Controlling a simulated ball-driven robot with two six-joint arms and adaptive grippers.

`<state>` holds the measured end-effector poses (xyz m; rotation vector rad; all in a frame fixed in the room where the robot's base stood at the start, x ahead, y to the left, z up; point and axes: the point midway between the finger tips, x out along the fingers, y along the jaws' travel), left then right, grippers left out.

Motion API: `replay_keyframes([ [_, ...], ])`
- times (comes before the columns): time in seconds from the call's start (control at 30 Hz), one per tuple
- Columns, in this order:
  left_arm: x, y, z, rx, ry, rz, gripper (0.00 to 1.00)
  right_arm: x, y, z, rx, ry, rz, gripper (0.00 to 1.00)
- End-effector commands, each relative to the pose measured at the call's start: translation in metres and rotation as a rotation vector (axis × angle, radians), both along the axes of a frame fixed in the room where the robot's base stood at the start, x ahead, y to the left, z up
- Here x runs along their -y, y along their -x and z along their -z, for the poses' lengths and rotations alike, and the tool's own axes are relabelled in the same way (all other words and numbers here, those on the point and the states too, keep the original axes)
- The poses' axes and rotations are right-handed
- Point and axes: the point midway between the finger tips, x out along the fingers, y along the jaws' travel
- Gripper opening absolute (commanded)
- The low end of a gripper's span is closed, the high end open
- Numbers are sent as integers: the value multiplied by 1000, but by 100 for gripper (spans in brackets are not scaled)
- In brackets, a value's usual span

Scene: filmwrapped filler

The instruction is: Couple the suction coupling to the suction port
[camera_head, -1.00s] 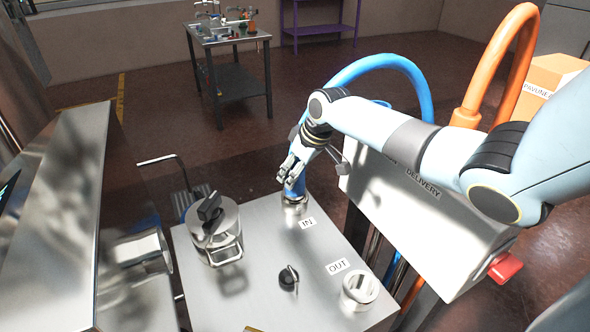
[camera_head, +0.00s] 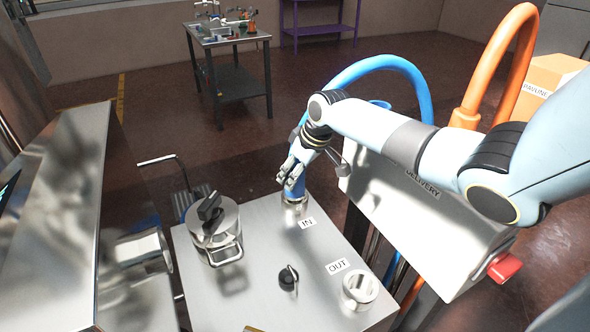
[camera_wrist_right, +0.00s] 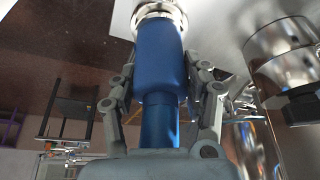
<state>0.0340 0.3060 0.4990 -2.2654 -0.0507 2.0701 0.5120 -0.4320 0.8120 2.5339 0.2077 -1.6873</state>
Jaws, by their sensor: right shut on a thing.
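The suction coupling (camera_head: 296,190) is a blue cylinder on the blue hose (camera_head: 375,66). It stands over the suction port (camera_head: 295,204), a shiny metal ring beside the IN label on the steel top. My right gripper (camera_head: 289,182) is shut on the coupling from above. In the right wrist view the gripper's grey fingers (camera_wrist_right: 160,92) lie on both sides of the blue coupling (camera_wrist_right: 157,58). Its far end meets the bright metal ring (camera_wrist_right: 160,12). I cannot tell whether it is locked there. My left gripper is not in view.
The OUT port (camera_head: 360,289) is an open metal ring at the front right. A black knob (camera_head: 288,278) and a steel canister (camera_head: 213,232) stand on the steel top (camera_head: 262,228). The white DELIVERY panel (camera_head: 425,225) stands close to the right, under my arm.

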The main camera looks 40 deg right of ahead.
Motion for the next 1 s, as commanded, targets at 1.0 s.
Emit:
replay_keyframes([
  [1.0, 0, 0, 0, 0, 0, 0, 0, 7, 34, -79, -1, 5, -3, 75],
])
